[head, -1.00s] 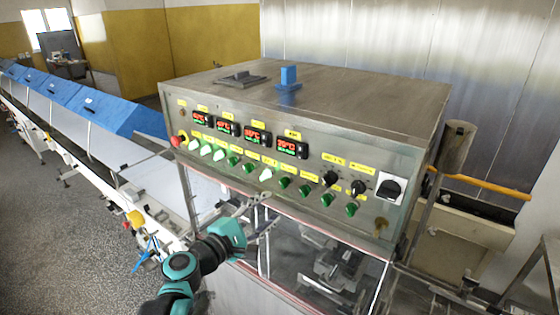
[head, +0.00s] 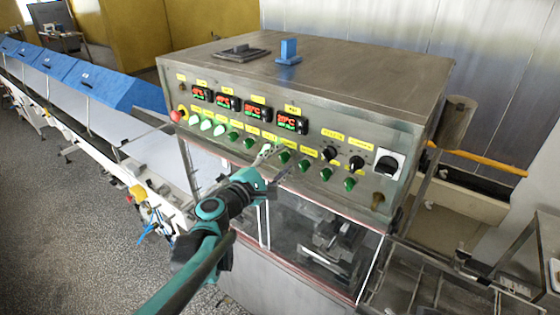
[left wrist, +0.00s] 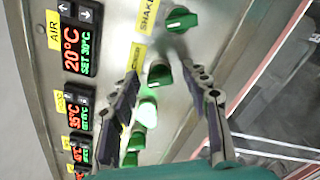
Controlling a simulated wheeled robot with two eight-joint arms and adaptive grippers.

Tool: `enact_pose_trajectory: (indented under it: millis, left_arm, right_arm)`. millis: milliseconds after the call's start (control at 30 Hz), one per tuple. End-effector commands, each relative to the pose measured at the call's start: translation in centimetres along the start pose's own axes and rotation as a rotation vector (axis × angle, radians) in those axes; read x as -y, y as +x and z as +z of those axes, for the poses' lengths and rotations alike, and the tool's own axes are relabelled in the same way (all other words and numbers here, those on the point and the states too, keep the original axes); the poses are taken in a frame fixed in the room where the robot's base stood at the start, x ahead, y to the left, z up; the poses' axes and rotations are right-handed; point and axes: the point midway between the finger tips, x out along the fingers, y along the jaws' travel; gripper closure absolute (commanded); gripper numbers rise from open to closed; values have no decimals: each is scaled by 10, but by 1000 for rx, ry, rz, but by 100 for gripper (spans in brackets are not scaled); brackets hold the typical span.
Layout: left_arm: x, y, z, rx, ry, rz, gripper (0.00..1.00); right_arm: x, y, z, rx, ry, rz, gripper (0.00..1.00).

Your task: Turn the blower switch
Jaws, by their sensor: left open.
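The blower switch (left wrist: 160,73) is a green knob under a partly hidden yellow label in the left wrist view. In the head view it seems to be the green knob (head: 285,156) just right of a lit pale one. My left gripper (head: 277,161) is open at the front panel. In the left wrist view its two fingers (left wrist: 160,78) stand one on each side of the blower knob, with nothing visibly gripped. Whether the fingers touch the knob or panel I cannot tell. My right gripper is not in view.
A green knob by the "SHAKE…" label (left wrist: 180,20) sits close to one fingertip. A lit knob (left wrist: 147,112) lies on the other side. Red displays (head: 292,122) run above the row. Black knobs (head: 356,163) and a main switch (head: 388,164) are at the right.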

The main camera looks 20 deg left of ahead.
Motion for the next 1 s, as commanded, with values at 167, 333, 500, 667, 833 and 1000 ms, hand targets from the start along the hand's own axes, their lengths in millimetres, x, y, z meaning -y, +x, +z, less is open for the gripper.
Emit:
enact_pose_trajectory:
  millis: [167, 333, 500, 667, 833, 1000]
  left_arm:
    - [0, 0, 0, 0, 0, 0, 90]
    - [0, 0, 0, 0, 1, 0, 100]
    - [0, 0, 0, 0, 14, 0, 100]
    - [1, 0, 0, 0, 68, -1, 100]
    - [1, 0, 0, 1, 176, -1, 100]
    - [2, -1, 0, 1, 327, -1, 100]
  right_arm:
    - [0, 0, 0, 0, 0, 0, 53]
    - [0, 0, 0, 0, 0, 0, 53]
    - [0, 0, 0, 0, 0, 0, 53]
    - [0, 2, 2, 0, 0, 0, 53]
    - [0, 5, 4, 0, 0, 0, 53]
    - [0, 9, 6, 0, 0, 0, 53]
